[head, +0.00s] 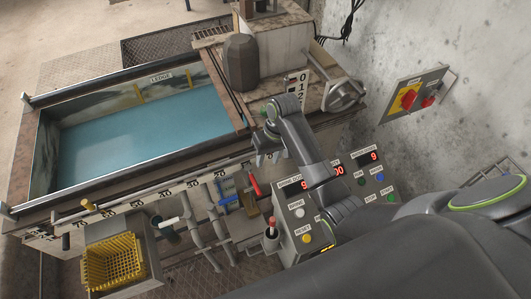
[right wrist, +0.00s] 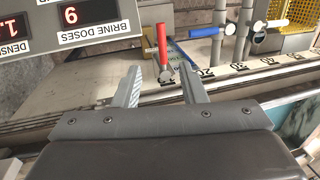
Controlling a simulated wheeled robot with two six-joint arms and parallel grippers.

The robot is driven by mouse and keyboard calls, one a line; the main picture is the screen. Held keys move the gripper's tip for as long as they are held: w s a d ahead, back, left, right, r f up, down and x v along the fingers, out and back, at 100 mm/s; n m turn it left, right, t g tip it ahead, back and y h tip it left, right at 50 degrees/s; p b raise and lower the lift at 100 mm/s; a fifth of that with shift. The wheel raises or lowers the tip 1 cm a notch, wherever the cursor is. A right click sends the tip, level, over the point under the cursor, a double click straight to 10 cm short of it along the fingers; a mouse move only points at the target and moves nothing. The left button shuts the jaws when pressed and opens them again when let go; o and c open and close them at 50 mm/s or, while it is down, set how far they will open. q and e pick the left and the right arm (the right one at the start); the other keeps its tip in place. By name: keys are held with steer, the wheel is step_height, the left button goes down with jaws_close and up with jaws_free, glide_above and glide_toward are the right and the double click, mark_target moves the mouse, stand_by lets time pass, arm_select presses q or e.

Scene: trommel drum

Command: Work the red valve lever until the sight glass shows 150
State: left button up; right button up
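The red valve lever (head: 255,185) stands out from the pipework below the tank's front edge. In the right wrist view the red lever (right wrist: 162,45) shows just beyond and between my fingertips. My right gripper (head: 267,158) is open and empty, a little above the lever in the head view. The same gripper (right wrist: 160,74) shows two spread fingers with a gap to the lever. I cannot make out a sight glass reading of 150; a plate with digits 0, 1, 2 (head: 304,86) stands at the tank's right end. My left gripper is not in view.
A blue lever (head: 229,199) and a white handle (head: 172,220) sit left of the red one. A control panel (head: 325,195) with red displays and buttons stands close on the right. A yellow basket (head: 113,262) is at lower left. The tank (head: 125,135) lies behind.

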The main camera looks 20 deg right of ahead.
steer(key=w+r, duration=0.1)
steer(key=r, duration=0.1)
steer(key=b, duration=0.3)
glide_toward(257, 186)
steer(key=x, duration=0.8)
steer(key=shift+f, duration=0.2)
jaws_close()
